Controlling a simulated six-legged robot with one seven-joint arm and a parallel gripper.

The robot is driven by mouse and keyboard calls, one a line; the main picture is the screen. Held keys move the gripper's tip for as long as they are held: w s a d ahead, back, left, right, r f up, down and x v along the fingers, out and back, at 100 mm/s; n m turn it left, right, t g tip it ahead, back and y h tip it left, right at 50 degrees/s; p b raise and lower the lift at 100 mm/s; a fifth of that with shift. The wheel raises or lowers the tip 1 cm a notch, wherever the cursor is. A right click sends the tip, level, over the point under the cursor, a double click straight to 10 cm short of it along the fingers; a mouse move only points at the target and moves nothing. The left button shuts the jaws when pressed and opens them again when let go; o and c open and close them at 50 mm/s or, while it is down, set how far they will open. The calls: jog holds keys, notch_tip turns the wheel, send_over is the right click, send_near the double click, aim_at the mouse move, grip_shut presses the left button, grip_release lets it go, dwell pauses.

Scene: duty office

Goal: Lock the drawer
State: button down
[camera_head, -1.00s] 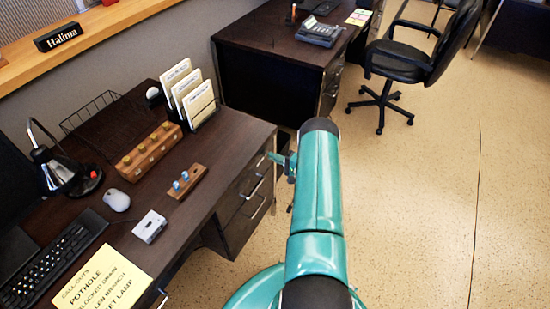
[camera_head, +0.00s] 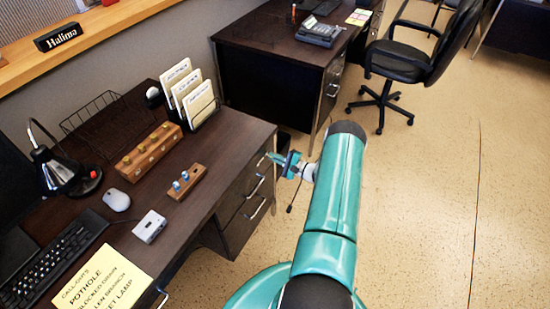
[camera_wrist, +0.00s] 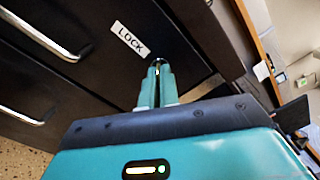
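The desk drawer unit (camera_head: 245,200) has dark fronts with metal handles; its drawers look closed. In the wrist view, a white LOCK label (camera_wrist: 129,40) is on the dark drawer front (camera_wrist: 95,75), near a handle (camera_wrist: 45,35). My gripper (camera_head: 283,162) is at the right side of the desk, close to the top drawer. In the wrist view, my gripper's fingers (camera_wrist: 157,72) are nearly together, just beside the label, around a small brass-coloured piece that looks like a key. The fingers hide most of it. The keyhole cannot be made out.
On the desk stand a wooden block with brass pegs (camera_head: 150,150), a small wooden stand with blue pieces (camera_head: 187,181), a file rack (camera_head: 192,95), a lamp (camera_head: 60,165) and a mouse (camera_head: 116,200). A second desk (camera_head: 265,75) and chair (camera_head: 415,60) stand behind. Floor at right is clear.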

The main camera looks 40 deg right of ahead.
jog(key=m, duration=1.1)
jog(key=shift+m, duration=0.4)
jog(key=c, duration=1.6)
grip_release()
jog(key=shift+c, duration=0.2)
jog(key=shift+s, duration=0.1)
jog(key=v, duration=1.3)
jog(key=shift+s, duration=0.35)
